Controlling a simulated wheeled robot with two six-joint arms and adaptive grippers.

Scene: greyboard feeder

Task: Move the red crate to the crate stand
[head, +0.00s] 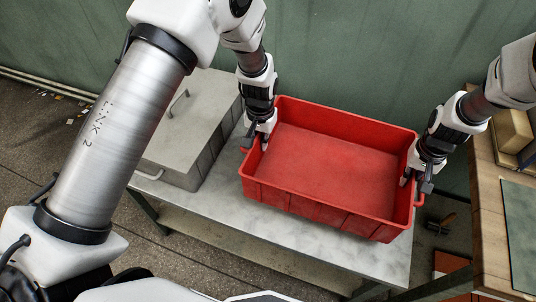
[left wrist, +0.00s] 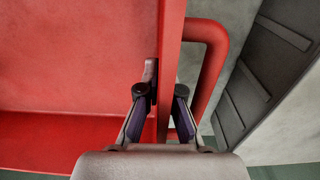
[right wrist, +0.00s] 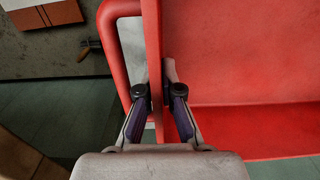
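The red crate (head: 330,165) is empty and sits upright on a grey-topped stand (head: 225,215); I cannot tell whether its base touches the top. My left gripper (head: 265,138) is at the crate's left end wall. In the left wrist view its fingers (left wrist: 161,92) are on either side of that wall, closed on it beside the looped red handle (left wrist: 212,65). My right gripper (head: 412,178) is at the right end wall. In the right wrist view its fingers (right wrist: 159,92) straddle and close on that wall.
A grey lidded metal box (head: 190,130) with handles stands left of the crate on the same top. A wooden workbench (head: 487,215) with a dark mat is at the right. A green wall (head: 370,60) is behind. Small items lie on the floor between stand and workbench.

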